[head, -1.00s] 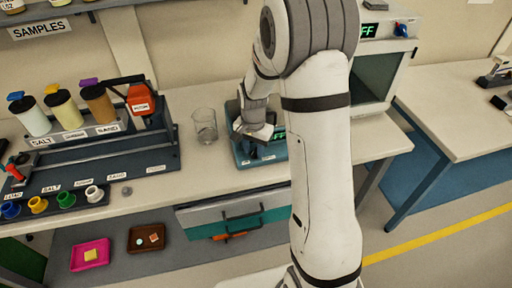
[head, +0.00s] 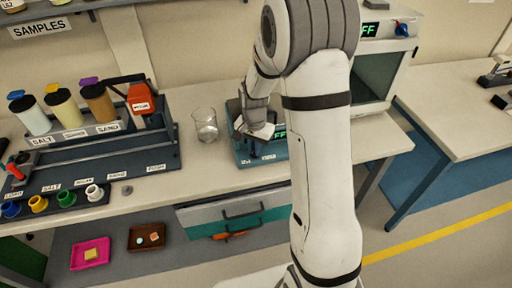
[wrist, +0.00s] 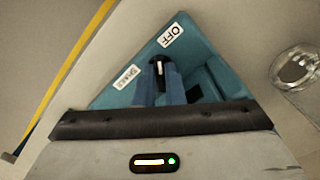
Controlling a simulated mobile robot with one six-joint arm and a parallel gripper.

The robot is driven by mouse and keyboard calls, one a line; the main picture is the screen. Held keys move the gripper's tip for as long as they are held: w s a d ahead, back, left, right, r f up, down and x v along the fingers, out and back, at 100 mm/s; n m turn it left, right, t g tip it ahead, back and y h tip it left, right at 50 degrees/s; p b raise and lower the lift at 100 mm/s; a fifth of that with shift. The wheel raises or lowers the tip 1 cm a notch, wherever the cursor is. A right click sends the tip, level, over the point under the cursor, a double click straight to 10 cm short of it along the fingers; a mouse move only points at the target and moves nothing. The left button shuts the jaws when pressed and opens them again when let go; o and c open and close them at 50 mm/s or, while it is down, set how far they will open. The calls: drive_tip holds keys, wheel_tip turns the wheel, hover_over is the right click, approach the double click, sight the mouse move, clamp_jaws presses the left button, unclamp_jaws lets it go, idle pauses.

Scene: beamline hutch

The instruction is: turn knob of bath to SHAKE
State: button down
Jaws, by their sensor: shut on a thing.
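The bath (head: 246,158) is a teal box on the bench, partly hidden by my arm in the head view. A green display reading FF shows on it beside my gripper. In the wrist view the bath's teal panel (wrist: 212,68) carries an OFF label (wrist: 171,35) and a SHAKE label (wrist: 127,76). The dark knob (wrist: 159,70) with a white mark sits between my fingers. The white mark points up in the picture, nearer to OFF than to SHAKE. My gripper (wrist: 167,84) is shut on the knob; it also shows over the bath in the head view (head: 248,141).
A glass beaker (head: 205,125) stands just left of the bath. A rack with jars (head: 100,105) is further left. A white oven-like unit (head: 380,75) with its own display and blue knob stands behind at the right. A drawer (head: 235,213) is under the bench.

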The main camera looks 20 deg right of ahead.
drive_tip(key=shift+s+f+n, duration=0.1)
drive_tip(key=shift+f+n, duration=0.05)
drive_tip(key=shift+n, duration=0.15)
drive_tip(key=n+b, duration=0.1)
drive_tip(key=n, duration=0.1)
drive_tip(key=shift+s+f+n+b, duration=0.1)
drive_tip(key=shift+n+b, duration=0.25)
drive_tip(key=shift+n, duration=0.05)
drive_tip(key=n+b, duration=0.1)
drive_tip(key=n, duration=0.3)
drive_tip(key=shift+s+d+b, duration=0.1)
drive_tip(key=shift+b, duration=0.2)
drive_tip(key=n+b, duration=0.1)
drive_tip(key=n, duration=0.4)
drive_tip(key=shift+d, duration=0.15)
drive_tip(key=shift+d+n+b, duration=0.15)
drive_tip(key=shift+n+b, duration=0.3)
drive_tip(key=shift+n, duration=1.35)
drive_tip(key=c, duration=1.6)
unclamp_jaws()
drive_tip(key=shift+c, duration=0.2)
drive_tip(key=shift+o, duration=0.6)
drive_tip(key=shift+w+r, duration=0.2)
